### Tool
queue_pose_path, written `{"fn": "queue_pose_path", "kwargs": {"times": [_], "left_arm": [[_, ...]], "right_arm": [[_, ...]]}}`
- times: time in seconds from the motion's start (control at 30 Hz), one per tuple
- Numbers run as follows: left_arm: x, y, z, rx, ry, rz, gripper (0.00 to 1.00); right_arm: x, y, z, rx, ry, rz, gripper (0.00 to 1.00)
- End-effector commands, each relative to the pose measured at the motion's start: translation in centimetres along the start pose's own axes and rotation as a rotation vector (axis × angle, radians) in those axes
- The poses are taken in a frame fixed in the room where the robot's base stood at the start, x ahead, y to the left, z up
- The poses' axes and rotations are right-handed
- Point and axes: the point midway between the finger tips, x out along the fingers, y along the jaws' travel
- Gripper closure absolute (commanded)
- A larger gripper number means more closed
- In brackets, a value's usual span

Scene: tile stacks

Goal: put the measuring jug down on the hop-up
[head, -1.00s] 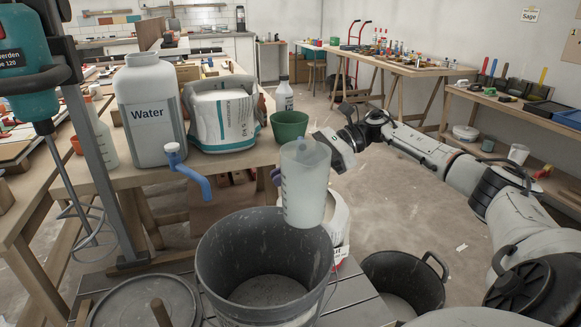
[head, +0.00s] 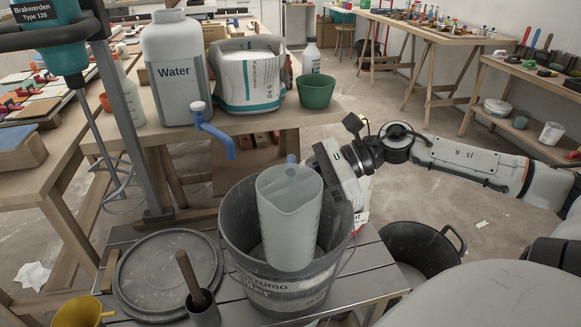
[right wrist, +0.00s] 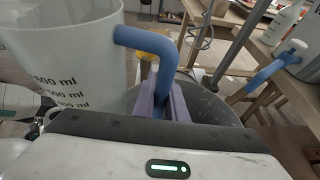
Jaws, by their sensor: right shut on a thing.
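The measuring jug (head: 290,225) is translucent white with a blue handle and looks close to upright. In the head view it overlaps the mouth of the dark mixing bucket (head: 238,228); I cannot tell how much of it is below the rim. My right gripper (right wrist: 163,100) is shut on the jug's blue handle (right wrist: 140,40), between purple fingers. In the right wrist view the jug (right wrist: 65,50) shows its ml marks at left. The hop-up (head: 372,268) is a grey slatted platform under the bucket. My left gripper is not in view.
A round lid (head: 165,275) and a small pot (head: 203,310) with a wooden-handled tool take up the hop-up's left side. Bare slats show right of the bucket. A black tub (head: 405,242) stands at right. A yellow container (head: 80,313) is at lower left.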

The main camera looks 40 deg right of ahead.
Motion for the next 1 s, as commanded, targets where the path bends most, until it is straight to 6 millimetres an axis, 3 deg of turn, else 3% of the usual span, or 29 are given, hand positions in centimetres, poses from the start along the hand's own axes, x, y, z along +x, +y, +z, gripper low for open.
{"fn": "queue_pose_path", "kwargs": {"times": [0.2, 0.5, 1.0], "left_arm": [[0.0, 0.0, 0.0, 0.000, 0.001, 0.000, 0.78], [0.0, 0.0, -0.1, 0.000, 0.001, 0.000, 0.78], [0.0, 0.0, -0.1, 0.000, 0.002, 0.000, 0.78]], "right_arm": [[3.2, 4.7, 0.3, 0.004, -0.001, -0.004, 1.00], [6.6, 9.5, 0.5, 0.006, 0.001, -0.012, 1.00], [5.7, 9.2, 1.3, -0.026, -0.033, -0.007, 1.00]]}}
